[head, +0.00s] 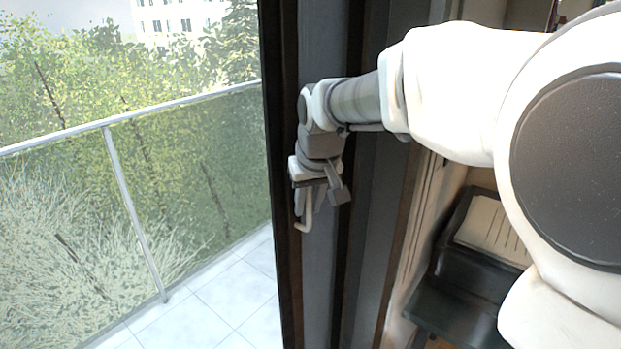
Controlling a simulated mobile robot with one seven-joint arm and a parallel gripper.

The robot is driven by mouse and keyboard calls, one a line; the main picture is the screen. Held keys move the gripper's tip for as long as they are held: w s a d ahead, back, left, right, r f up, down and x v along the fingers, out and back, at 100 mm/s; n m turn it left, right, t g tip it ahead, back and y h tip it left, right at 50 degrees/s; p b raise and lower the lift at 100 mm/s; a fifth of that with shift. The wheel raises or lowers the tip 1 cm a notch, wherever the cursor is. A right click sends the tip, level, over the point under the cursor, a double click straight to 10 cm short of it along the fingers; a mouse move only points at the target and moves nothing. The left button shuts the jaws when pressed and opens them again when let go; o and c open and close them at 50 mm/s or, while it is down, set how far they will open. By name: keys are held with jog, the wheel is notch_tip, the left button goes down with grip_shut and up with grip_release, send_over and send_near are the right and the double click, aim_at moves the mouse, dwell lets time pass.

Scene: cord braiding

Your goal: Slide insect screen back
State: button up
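The insect screen seems to be the grey panel (319,290) set between dark upright frames in the middle of the head view; a similar grey strip (372,235) stands just right of it. I cannot tell for sure which of them is the screen. My gripper (317,205) hangs downward in front of the grey panel, close to the dark frame edge (283,200) on its left. A pale L-shaped piece shows at the fingers; I cannot tell whether it is a finger or a handle. Contact with the panel and the finger gap are unclear.
Left of the frame is an open view onto a balcony with a tiled floor (205,318) and a metal railing (125,190), with bushes beyond. At lower right stands dark furniture (455,305) with a pale slatted piece (492,230). My arm blocks much of the right side.

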grip_shut()
dwell(1.4)
